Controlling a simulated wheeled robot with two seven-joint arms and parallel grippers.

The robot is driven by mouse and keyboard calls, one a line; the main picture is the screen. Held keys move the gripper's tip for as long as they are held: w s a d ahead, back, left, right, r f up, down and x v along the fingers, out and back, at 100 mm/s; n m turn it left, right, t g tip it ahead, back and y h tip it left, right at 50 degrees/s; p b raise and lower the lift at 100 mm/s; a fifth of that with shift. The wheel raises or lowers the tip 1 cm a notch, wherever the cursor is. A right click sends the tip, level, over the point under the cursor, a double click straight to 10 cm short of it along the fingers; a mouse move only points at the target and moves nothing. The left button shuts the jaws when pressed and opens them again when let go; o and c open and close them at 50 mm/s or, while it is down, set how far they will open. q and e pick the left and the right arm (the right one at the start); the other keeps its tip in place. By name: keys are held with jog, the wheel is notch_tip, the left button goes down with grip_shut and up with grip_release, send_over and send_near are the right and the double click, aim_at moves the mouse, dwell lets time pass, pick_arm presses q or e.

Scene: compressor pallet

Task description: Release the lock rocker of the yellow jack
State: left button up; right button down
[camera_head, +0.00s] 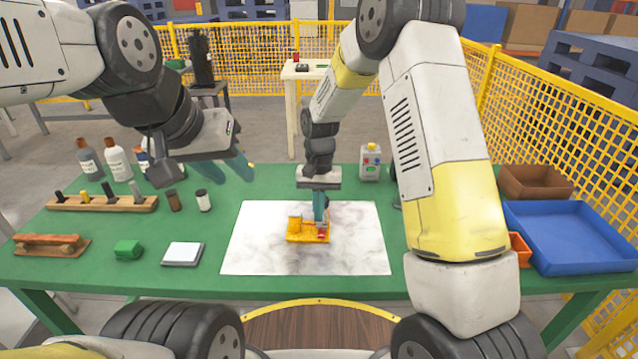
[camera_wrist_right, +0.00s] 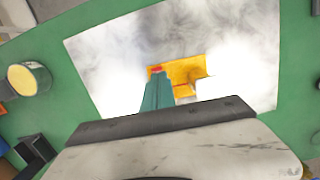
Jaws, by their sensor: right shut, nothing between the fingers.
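The yellow jack (camera_head: 297,233) lies on a white marbled sheet on the green table in the head view. A small red part (camera_head: 322,236), which looks like the rocker, sits at its right end. My right gripper (camera_head: 320,218) points down at this end, shut and empty, its tips at or just above the jack. In the right wrist view the teal fingers (camera_wrist_right: 157,95) are together beside the red part (camera_wrist_right: 156,69) on the yellow jack (camera_wrist_right: 188,70). Contact cannot be told. My left gripper (camera_head: 245,168) hangs above the table's left side, its teal fingers apart and empty.
The white sheet (camera_head: 255,250) is otherwise clear. To the left are a wooden rack (camera_head: 100,204), bottles (camera_head: 118,163), a green block (camera_head: 127,250) and a white pad (camera_head: 183,254). A blue tray (camera_head: 570,262) is at right.

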aim_at(319, 237)
jog(key=shift+s+f, duration=0.2)
jog(key=shift+f, duration=1.1)
jog(key=shift+s+f, duration=0.15)
jog(key=shift+f, duration=1.15)
jog(key=shift+s+f, duration=0.15)
jog(key=shift+f, duration=0.1)
jog(key=shift+w+r, duration=0.3)
jog(key=shift+w, duration=0.5)
jog(key=shift+r, duration=0.25)
notch_tip(319, 237, up, 13)
jog(key=s, duration=0.2)
jog(key=shift+r, duration=0.2)
